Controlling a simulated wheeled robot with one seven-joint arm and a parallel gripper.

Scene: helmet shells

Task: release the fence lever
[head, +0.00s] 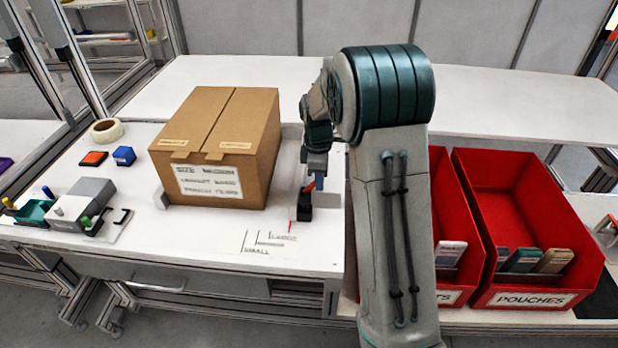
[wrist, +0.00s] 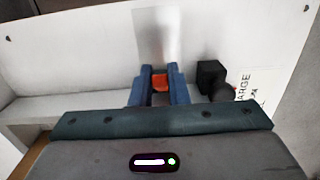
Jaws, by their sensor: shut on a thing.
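The fence lever (head: 310,187) is a small red piece by a black block (head: 305,207) on the table, just right of the cardboard box. My gripper (head: 316,182) reaches down over it, partly hidden by my arm in the head view. In the wrist view the blue fingers of my gripper (wrist: 159,76) are closed on the red-orange lever (wrist: 160,82), which shows between them. The black block (wrist: 211,75) stands to the right of the fingers there. The lever's lower part is hidden in the wrist view.
The closed cardboard box (head: 217,145) stands left of my gripper. Size markings (head: 268,241) lie on the table in front. A tape roll (head: 107,130), a blue cube (head: 124,156) and a grey device (head: 83,205) are at left. Red bins (head: 525,215) stand at right.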

